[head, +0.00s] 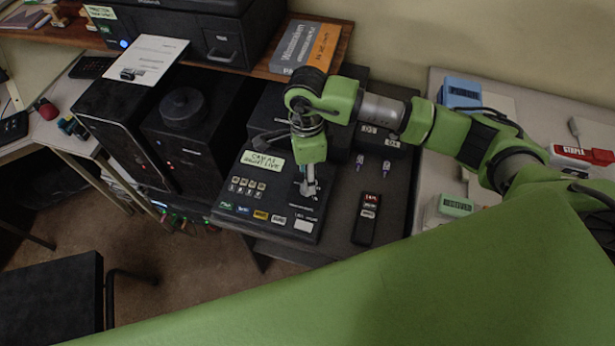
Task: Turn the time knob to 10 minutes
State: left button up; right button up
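A black console panel (236,222) has several small keys on its left part and a row of coloured labelled buttons along its front edge. My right gripper (309,188) comes from the right and points down at the right part of the panel. Its fingertips are small and close to the panel surface; I cannot tell whether they touch it or are open or shut. I cannot make out the time knob or its setting; the gripper may cover it. My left gripper is not in view.
A black handset (367,219) lies right of the panel. Black boxes (186,148) and a round black knob-like piece (184,106) stand to the left. A book (305,45) lies on the wooden shelf behind. A stapler (580,155) lies on the right table.

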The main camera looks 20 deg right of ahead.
notch_tip(320, 180, down, 3)
jog(key=shift+s, duration=0.1)
jog(key=shift+f+p, duration=0.15)
jog(key=shift+p, duration=0.15)
jog(key=shift+f, duration=0.1)
jog(key=c, duration=1.1)
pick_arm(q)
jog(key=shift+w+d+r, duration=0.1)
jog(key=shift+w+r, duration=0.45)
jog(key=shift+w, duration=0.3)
